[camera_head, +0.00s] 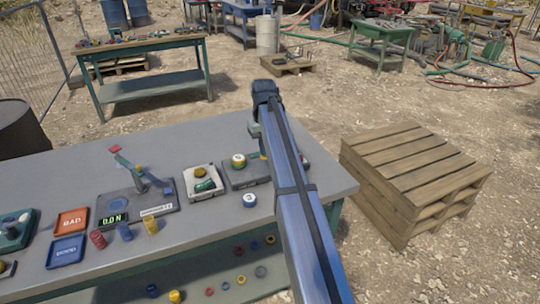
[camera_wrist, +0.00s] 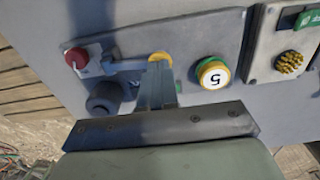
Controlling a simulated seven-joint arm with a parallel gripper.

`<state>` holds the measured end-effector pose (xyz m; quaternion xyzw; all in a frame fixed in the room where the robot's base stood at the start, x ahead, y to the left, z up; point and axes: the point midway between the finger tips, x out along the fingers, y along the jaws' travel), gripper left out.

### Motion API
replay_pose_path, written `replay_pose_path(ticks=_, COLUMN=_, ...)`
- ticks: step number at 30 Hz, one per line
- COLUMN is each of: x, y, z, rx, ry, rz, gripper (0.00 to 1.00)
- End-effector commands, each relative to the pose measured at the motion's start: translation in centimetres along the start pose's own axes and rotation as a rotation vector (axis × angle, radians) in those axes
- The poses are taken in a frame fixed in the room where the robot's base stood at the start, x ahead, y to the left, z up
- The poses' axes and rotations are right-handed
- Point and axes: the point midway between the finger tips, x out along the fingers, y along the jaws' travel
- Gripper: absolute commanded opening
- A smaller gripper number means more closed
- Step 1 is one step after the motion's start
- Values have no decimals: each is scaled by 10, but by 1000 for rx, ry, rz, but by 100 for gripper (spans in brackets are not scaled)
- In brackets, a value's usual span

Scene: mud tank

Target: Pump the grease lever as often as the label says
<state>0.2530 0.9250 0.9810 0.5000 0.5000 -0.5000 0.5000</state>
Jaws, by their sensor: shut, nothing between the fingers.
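The lever (camera_wrist: 122,65) is a short grey bar on a dark plate in the wrist view. It has a red knob (camera_wrist: 76,58) at its left end and a yellow cap (camera_wrist: 160,58) by its right end. A round white disc (camera_wrist: 214,76) with a yellow and green edge carries a digit that looks like an upside-down 5. My gripper (camera_wrist: 158,72) is shut and empty, its fingertips over the plate close to the yellow cap; contact cannot be told. In the head view my gripper (camera_head: 255,131) is over the table's right part, and my arm hides most of the lever.
A black round fitting (camera_wrist: 105,97) sits below the lever. A plate with a green part (camera_head: 204,185) stands to the left, beside a stand with a raised red-ended arm (camera_head: 115,150). A disc marked 3 (camera_head: 249,200) lies in front. A pallet stack (camera_head: 415,180) stands right of the table.

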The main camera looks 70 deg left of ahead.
Motion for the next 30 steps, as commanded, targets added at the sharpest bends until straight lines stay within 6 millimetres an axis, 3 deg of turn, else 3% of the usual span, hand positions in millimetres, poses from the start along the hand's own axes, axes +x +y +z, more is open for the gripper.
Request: replay_pose_path(ticks=30, x=28, y=0, z=0, rx=0, ry=0, rz=0, gripper=0)
